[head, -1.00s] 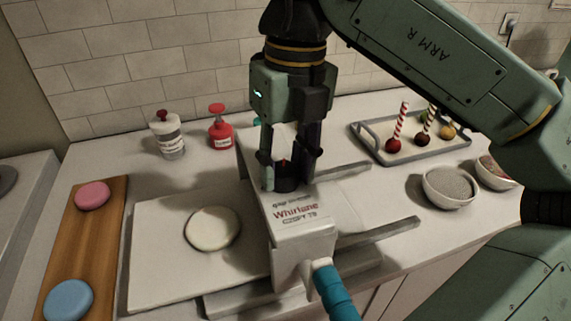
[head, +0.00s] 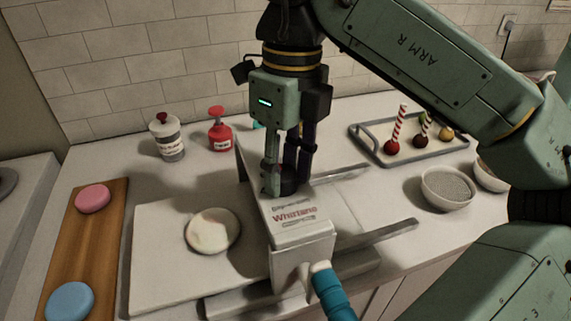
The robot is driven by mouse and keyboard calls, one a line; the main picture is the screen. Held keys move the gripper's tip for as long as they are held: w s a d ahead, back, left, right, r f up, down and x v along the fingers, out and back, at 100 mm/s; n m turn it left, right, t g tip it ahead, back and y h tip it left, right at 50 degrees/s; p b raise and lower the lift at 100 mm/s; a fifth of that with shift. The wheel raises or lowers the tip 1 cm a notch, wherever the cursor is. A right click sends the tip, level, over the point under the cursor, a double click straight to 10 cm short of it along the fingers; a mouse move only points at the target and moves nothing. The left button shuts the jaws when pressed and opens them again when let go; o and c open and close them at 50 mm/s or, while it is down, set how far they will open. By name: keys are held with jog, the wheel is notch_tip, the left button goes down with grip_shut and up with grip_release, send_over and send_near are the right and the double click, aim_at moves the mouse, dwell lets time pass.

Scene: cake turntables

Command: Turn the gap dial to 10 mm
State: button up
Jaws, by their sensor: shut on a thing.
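The gap dial (head: 288,185) is a dark round knob on top of the white Whirlane machine (head: 300,245). My gripper (head: 287,184) points straight down and is shut on the dial, one finger on its left and the other behind it to the right. The dial's scale and pointer are hidden or too small to read, so I cannot tell its setting. The machine has a teal handle (head: 333,292) at its front.
A white board (head: 165,260) with a pale round disc (head: 212,231) lies left of the machine. A wooden board (head: 88,245) holds a pink and a blue disc. Two bottles stand behind. A tray (head: 385,155) of cake pops and bowls (head: 447,188) are at right.

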aim_at(288, 171)
jog(key=o, duration=1.2)
jog(key=shift+c, duration=0.2)
jog(key=r, duration=0.7)
jog(key=shift+w+d+r, duration=0.2)
jog(key=shift+w+r, duration=0.05)
jog(key=shift+s, duration=0.1)
